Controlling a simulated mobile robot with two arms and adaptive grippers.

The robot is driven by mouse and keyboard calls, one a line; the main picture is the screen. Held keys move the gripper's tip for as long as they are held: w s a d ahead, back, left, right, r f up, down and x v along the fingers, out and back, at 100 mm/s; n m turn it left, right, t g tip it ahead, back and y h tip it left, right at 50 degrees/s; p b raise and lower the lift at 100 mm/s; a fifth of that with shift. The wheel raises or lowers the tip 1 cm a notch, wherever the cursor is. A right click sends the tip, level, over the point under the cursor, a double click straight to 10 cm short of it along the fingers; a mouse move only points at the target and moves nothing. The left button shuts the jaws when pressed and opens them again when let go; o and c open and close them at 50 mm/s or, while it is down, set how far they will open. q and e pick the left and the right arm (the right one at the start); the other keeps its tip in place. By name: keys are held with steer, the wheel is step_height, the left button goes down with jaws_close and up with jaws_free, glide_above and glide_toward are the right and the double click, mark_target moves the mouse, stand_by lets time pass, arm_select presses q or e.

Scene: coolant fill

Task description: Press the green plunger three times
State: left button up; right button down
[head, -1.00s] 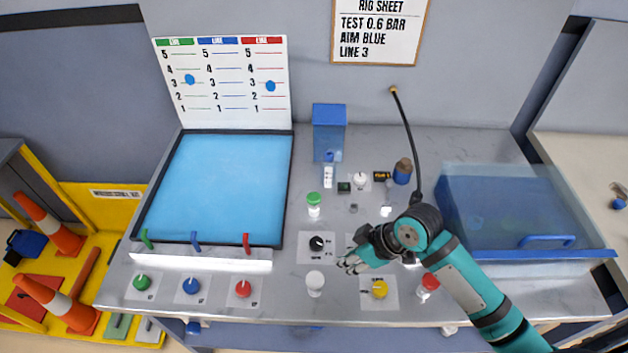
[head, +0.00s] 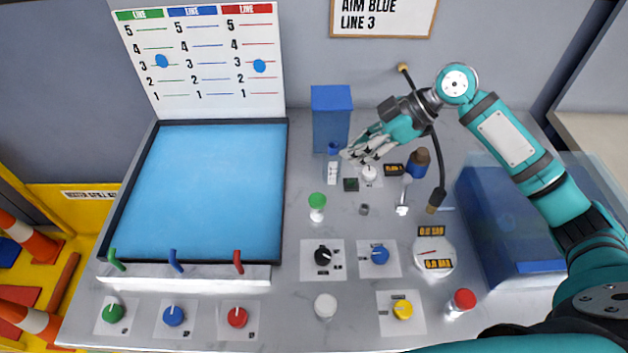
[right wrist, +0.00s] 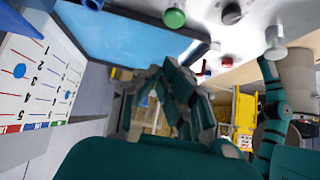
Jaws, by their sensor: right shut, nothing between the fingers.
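The green plunger (head: 317,201) is a green cap on a white body and stands upright on the bench, left of centre. Its green cap (right wrist: 174,18) also shows at the top of the right wrist view. My right gripper (head: 352,155) is shut and empty. It is above the back of the bench, in front of the blue container, and appears behind the green plunger and to its right, apart from it. Its fingers (right wrist: 175,100) fill the middle of the right wrist view. My left gripper does not show.
A blue container (head: 331,112) stands at the back. The blue panel (head: 205,185) lies left, with a marked board (head: 205,60) behind it. A white plunger (head: 326,306), several knobs and a red-capped plunger (head: 462,300) stand near the front. A black hose (head: 440,175) rises beside my right arm.

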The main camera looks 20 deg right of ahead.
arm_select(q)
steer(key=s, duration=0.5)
arm_select(e)
steer(key=p, duration=0.3)
glide_above(319, 196)
steer(key=d, duration=0.1)
steer(key=f, duration=0.5)
steer(key=shift+s+d, duration=0.1)
steer(key=shift+s, duration=0.25)
steer(key=f, duration=0.1)
steer(key=f+p, duration=0.1)
steer(key=f, duration=0.1)
steer(key=a+f+p, duration=0.1)
steer(key=shift+w+a+f, duration=0.1)
steer(key=shift+w+f, duration=0.15)
steer(key=shift+f, duration=0.6)
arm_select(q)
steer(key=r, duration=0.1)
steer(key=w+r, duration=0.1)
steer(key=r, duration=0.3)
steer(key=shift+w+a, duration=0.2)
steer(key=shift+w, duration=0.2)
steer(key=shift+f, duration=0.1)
